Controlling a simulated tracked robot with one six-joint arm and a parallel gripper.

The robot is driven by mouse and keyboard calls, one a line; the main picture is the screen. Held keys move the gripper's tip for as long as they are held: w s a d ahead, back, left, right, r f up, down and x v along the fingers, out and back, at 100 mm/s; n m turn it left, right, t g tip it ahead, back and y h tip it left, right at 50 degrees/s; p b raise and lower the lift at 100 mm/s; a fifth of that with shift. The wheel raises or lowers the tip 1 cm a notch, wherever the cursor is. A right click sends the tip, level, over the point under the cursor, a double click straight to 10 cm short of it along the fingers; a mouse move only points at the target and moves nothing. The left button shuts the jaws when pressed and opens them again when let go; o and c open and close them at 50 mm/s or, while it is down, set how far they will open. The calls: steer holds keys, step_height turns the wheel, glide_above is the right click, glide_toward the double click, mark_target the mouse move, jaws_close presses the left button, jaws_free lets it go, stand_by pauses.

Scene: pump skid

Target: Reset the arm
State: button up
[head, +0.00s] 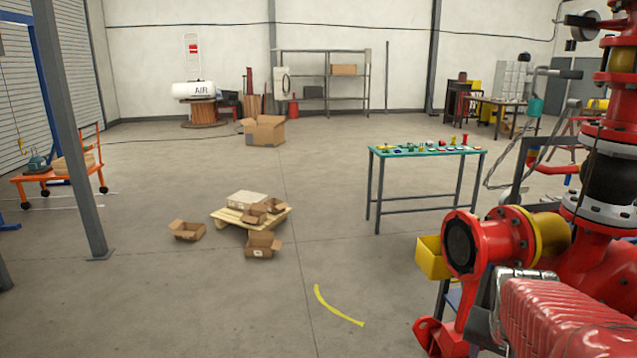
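No part that I can make out as my gripper shows in the head view, so its state and the arm's pose are hidden. The red pump skid piping (490,243) fills the right side, with a flanged open-faced pipe end and a yellow ring behind it. A red ribbed housing (565,315) lies close at the lower right corner.
A green-topped table (400,151) with small parts stands in the middle right. A yellow bin (430,258) sits beside the piping. A pallet (228,217) with cardboard boxes lies left of centre. A grey post (80,170) stands left. The front-left floor is clear.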

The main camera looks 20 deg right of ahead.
steer(key=a+r+n+t+y, duration=0.1)
steer(key=a+n, duration=0.4)
steer(key=a, duration=0.9)
steer(key=s+a+r+n+t+y, duration=0.1)
steer(key=a+n, duration=0.4)
steer(key=a, duration=0.9)
step_height(320, 180, up, 2)
steer(key=shift+s+a+r+n+t+y, duration=0.15)
steer(key=shift+a+n+t+y, duration=0.2)
steer(key=shift+y, duration=0.55)
